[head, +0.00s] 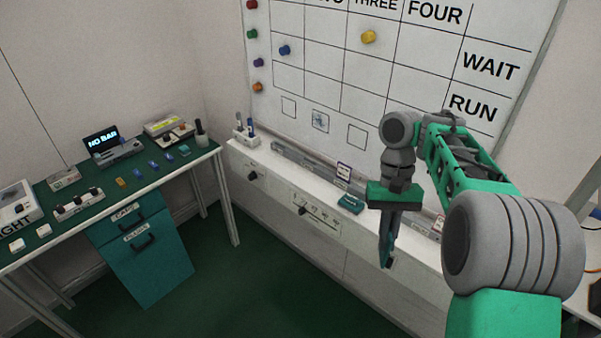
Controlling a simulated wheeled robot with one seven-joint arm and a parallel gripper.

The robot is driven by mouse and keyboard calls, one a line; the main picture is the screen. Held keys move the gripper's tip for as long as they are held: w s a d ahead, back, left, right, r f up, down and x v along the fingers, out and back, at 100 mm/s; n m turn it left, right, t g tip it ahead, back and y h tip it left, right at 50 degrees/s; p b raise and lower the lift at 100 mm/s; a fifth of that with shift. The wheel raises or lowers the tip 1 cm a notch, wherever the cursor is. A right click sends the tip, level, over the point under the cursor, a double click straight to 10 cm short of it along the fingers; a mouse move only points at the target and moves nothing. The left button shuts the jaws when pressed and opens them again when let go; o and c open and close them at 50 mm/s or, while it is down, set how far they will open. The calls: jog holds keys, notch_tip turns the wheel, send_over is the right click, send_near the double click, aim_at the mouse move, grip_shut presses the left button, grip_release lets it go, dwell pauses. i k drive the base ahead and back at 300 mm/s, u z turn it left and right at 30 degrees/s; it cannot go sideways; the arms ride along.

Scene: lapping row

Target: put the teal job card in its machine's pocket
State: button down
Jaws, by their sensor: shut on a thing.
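My gripper (387,262) points down in front of the white ledge, below the whiteboard. Its jaws are shut on a thin teal piece (391,228), seen nearly edge-on and mostly covered by the fingers. It looks like the teal job card, but its face and any writing do not show. A small teal block (350,204) lies on the ledge just left of my gripper. I cannot tell which place is the card's machine pocket.
The whiteboard (335,75) carries a grid, coloured magnets and small outlined squares. The white ledge (265,160) holds a pen cup (245,134) and a long grey rail. A green-topped bench (105,190) with devices and small blocks stands left. Open green floor lies between.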

aim_at(418, 267)
jog(key=u, duration=0.75)
jog(key=i, duration=0.65)
jog(key=u, duration=1)
jog(key=i, duration=0.7)
jog(key=z, duration=0.6)
jog(key=i, duration=0.75)
jog(key=z, duration=0.65)
